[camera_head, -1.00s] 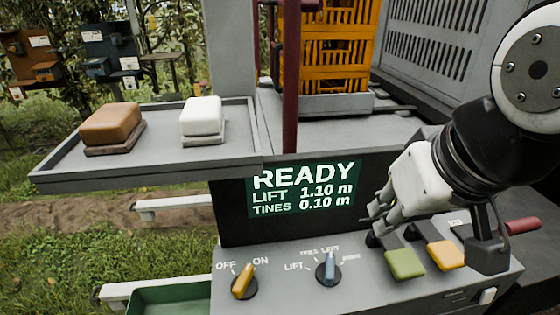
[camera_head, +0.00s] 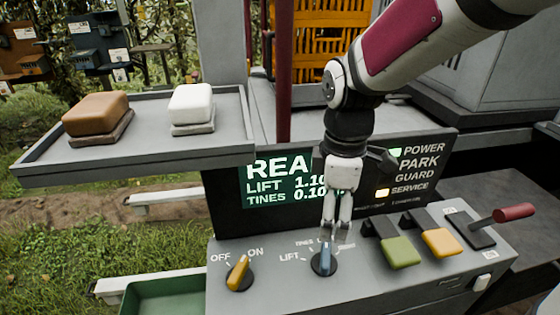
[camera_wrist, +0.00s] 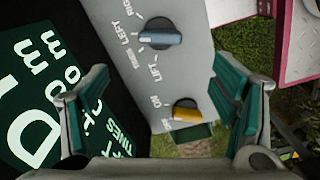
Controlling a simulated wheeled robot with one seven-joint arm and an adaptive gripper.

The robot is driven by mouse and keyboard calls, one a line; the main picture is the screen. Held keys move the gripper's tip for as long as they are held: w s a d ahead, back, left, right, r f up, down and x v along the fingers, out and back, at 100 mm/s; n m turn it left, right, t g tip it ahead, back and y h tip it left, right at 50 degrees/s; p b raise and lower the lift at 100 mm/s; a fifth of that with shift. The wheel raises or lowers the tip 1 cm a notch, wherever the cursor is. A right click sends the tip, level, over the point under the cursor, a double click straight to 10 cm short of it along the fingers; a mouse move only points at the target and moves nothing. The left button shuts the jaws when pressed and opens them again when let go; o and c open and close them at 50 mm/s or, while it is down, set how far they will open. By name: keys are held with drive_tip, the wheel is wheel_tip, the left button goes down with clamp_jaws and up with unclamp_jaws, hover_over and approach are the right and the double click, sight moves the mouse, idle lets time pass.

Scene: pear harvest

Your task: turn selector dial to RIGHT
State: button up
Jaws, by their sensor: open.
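The selector dial (camera_head: 324,259) is a blue-grey knob on a dark round base on the grey control panel. Its labels read LIFT, TINES, LEFT and RIGHT, partly covered by my fingers in the head view. The knob points roughly straight up the panel, toward the TINES LEFT marks. My gripper (camera_head: 331,236) hangs just above and behind the dial, fingers pointing down. In the wrist view the dial (camera_wrist: 160,39) lies beyond and between the open, empty fingers, and they look apart from it.
A yellow OFF/ON knob (camera_head: 238,272) is left of the dial. A green paddle (camera_head: 401,252), a yellow paddle (camera_head: 438,242) and a red-handled lever (camera_head: 513,212) are to the right. The display (camera_head: 270,182) stands behind. A tray (camera_head: 150,160) holds a brown block and a white block.

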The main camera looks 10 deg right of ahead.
sight(326, 253)
wheel_tip(326, 253, down, 13)
drive_tip(key=shift+f, duration=0.2)
idle(0.3)
drive_tip(key=c, duration=1.2)
drive_tip(key=shift+o, duration=0.2)
drive_tip(key=shift+m, duration=0.3)
drive_tip(key=m+p, duration=0.1)
drive_tip(key=m, duration=0.2)
drive_tip(key=shift+m, duration=0.3)
drive_tip(key=shift+m+p, duration=0.65)
drive_tip(key=shift+m, duration=1.15)
